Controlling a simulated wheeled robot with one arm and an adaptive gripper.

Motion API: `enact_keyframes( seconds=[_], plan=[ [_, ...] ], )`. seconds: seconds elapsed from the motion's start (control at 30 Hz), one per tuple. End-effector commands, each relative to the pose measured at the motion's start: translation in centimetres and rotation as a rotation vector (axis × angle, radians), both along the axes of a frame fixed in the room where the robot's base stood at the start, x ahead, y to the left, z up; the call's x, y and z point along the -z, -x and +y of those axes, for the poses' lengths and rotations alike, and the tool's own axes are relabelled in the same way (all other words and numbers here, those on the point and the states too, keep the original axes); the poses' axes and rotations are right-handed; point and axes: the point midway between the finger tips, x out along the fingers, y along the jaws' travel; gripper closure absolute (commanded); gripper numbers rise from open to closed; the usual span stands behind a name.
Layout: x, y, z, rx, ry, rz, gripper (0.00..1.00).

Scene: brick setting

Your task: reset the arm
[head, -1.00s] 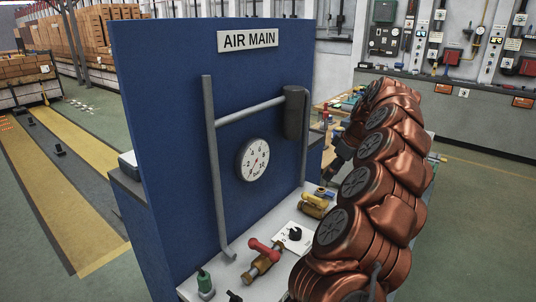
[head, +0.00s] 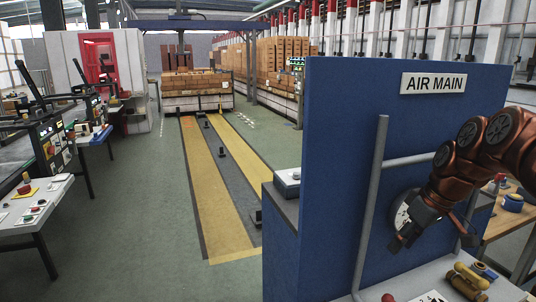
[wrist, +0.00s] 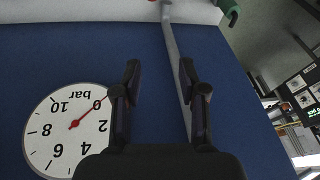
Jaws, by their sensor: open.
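My gripper (head: 434,242) is in front of the blue AIR MAIN panel (head: 335,150), beside the pressure gauge (head: 401,213), which it partly covers in the head view. In the wrist view my gripper (wrist: 159,72) is open, with nothing between its fingers. The gauge (wrist: 66,132) shows there upside down at lower left, its red needle near 0 bar. A grey pipe (wrist: 177,65) runs behind the right finger. My copper-coloured arm comes in from the right edge of the head view.
A yellow-handled brass valve (head: 468,279) stands on the bench below my gripper. A green part (wrist: 230,12) shows at the wrist view's top. Control desks (head: 38,200) stand at left. Yellow-edged floor lanes (head: 210,190) lead to stacked bricks (head: 195,84). The green floor left of the panel is open.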

Motion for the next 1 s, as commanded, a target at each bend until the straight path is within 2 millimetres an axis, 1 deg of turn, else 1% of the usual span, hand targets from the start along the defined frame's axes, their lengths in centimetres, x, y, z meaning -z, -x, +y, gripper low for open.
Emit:
enact_keyframes(
  seconds=[0.03,0.2,0.27,0.4,0.47,0.5,0.57,0.7,0.9,1.0],
  plan=[
    [0.0,0.9,1.9,-0.010,0.005,0.017,0.58],
    [0.8,4.1,6.9,0.000,0.023,0.081,0.58],
    [1.3,5.6,8.5,0.007,0.030,0.108,0.58],
    [2.6,9.1,11.5,0.036,0.056,0.166,0.58],
    [3.2,10.6,12.5,0.054,0.070,0.189,0.58],
    [3.6,11.7,13.1,0.067,0.080,0.205,0.58],
    [4.3,13.3,13.9,0.091,0.093,0.228,0.58],
    [6.2,17.4,15.3,0.153,0.130,0.283,0.58],
    [9.0,23.3,16.0,0.269,0.183,0.358,0.58],
    [10.2,25.7,16.0,0.326,0.202,0.383,0.58]
  ],
)
